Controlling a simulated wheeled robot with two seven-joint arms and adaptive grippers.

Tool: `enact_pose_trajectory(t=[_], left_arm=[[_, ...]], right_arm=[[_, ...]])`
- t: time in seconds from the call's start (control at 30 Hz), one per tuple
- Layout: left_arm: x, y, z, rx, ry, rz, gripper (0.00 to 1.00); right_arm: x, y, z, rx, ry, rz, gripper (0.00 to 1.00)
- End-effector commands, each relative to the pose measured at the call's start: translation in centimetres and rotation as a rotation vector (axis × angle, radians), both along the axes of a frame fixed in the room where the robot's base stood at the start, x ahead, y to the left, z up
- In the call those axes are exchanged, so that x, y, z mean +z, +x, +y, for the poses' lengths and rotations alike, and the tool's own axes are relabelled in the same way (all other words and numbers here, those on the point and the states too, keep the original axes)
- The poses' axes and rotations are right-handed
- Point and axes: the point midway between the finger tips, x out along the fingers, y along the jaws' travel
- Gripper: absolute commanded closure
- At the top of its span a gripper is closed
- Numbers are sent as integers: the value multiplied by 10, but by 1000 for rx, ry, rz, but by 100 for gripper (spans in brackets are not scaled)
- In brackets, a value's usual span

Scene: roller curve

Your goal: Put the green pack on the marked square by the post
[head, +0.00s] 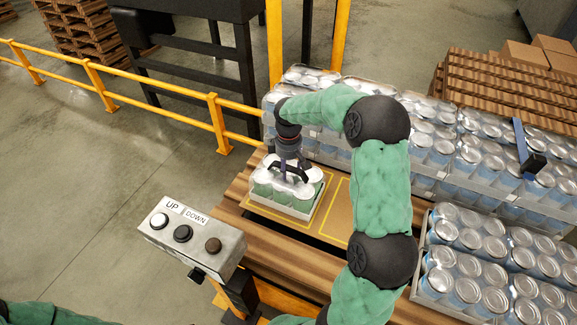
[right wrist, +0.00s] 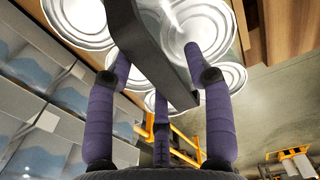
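The green pack (head: 283,207) is a tray of silver-topped cans with green sides, on the wooden surface at the centre. It sits over a yellow-outlined square (head: 318,222); I cannot tell whether it is slightly raised. My right gripper (head: 288,178) points down at the middle of its top. In the right wrist view, the purple fingers (right wrist: 158,55) are spread around a dark bar (right wrist: 160,45) across the can tops (right wrist: 203,28). Whether they clamp the bar is unclear. My left gripper is out of view; a bit of green sleeve shows bottom left.
A second yellow outline (head: 343,207) lies right of the pack, partly behind my arm. A grey UP/DOWN button box (head: 190,248) stands front left. Stacked blue-sided can trays (head: 430,165) line the back and right. Yellow posts (head: 275,40) and a railing (head: 160,97) stand behind.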

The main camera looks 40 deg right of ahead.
Motion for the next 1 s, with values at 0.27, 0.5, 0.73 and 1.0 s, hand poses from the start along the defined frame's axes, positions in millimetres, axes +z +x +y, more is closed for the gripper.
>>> enact_pose_trajectory(t=[0.27, 0.5, 0.73, 1.0], left_arm=[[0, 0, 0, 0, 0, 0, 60], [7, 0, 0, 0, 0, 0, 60], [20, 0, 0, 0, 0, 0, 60], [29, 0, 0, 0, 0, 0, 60]], right_arm=[[1, 0, 0, 0, 0, 0, 45], [25, 1, 0, -1, 0, -4, 45], [72, 1, 0, 0, -1, -5, 45], [112, 0, 0, 0, 0, -1, 45]])
